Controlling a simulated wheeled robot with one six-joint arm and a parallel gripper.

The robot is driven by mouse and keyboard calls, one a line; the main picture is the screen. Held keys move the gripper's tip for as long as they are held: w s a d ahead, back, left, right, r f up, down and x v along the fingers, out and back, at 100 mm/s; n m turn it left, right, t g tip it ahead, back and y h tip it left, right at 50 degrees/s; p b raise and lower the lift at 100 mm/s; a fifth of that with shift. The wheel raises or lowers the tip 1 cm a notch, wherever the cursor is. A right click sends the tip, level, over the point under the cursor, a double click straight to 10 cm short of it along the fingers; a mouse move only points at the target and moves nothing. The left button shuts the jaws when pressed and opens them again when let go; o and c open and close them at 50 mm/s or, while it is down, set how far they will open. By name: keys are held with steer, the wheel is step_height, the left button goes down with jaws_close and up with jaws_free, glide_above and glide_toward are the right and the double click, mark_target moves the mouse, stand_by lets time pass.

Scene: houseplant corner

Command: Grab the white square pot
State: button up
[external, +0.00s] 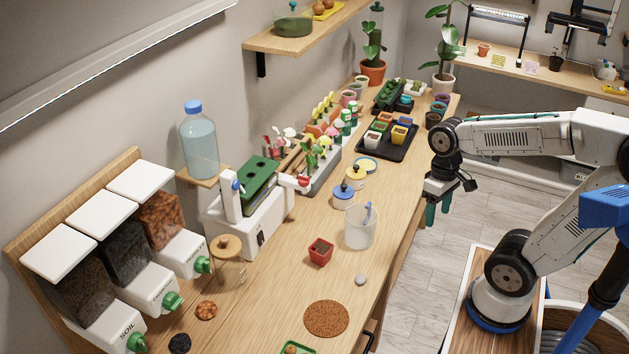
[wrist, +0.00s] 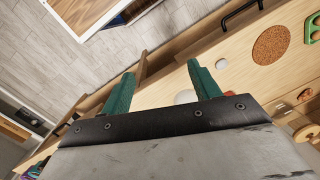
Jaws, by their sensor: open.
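The white square pot (external: 372,140) stands in the black tray (external: 384,155) on the wooden bench in the external view, at the tray's near left corner. It seems to hold something dark. Several other square pots, among them a yellow one (external: 398,136), stand in the same tray. My gripper (external: 437,210) hangs with its green fingers pointing down, past the bench's right edge, to the right of and apart from the tray. In the wrist view my gripper (wrist: 160,72) is open with nothing between its fingers. I cannot see the white pot in that view.
A clear beaker (external: 361,228), a red square pot (external: 320,252) and a round brown mat (external: 326,318) are on the nearer bench. The blue-lidded jar (external: 343,193) and yellow-lidded jar (external: 356,176) stand nearer than the tray. Bare bench lies right of the tray.

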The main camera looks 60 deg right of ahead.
steer(key=w+d+f+m+t+y, duration=0.1)
steer(key=w+d+f+m+y, duration=0.2)
steer(key=w+d+m, duration=0.4)
steer(key=m+t+h, duration=0.1)
steer(key=m+t, duration=1)
steer(key=m, duration=0.9)
glide_toward(369, 136)
steer(key=s+a+f, duration=0.1)
steer(key=a, duration=0.2)
steer(key=s+a+f, duration=0.1)
steer(key=s+a, duration=0.1)
steer(key=a, duration=0.1)
steer(key=s+a+f, duration=0.1)
steer(key=a+f, duration=0.1)
steer(key=a, duration=0.1)
steer(key=shift+s, duration=0.4)
steer(key=w+d+r+m+h, duration=0.1)
steer(key=d, duration=0.1)
steer(key=d+r+m+t+h, duration=0.1)
steer(key=d+m, duration=0.1)
steer(key=w+d+r+m+t+h, duration=0.1)
steer(key=d, duration=0.1)
steer(key=shift+w+d+m, duration=0.15)
steer(key=shift+w+m, duration=0.15)
steer(key=shift+w, duration=0.1)
steer(key=shift+w+f, duration=0.15)
steer(key=x, duration=0.7)
steer(key=shift+w+d, duration=0.2)
steer(key=shift+w, duration=0.1)
steer(key=c, duration=0.8)
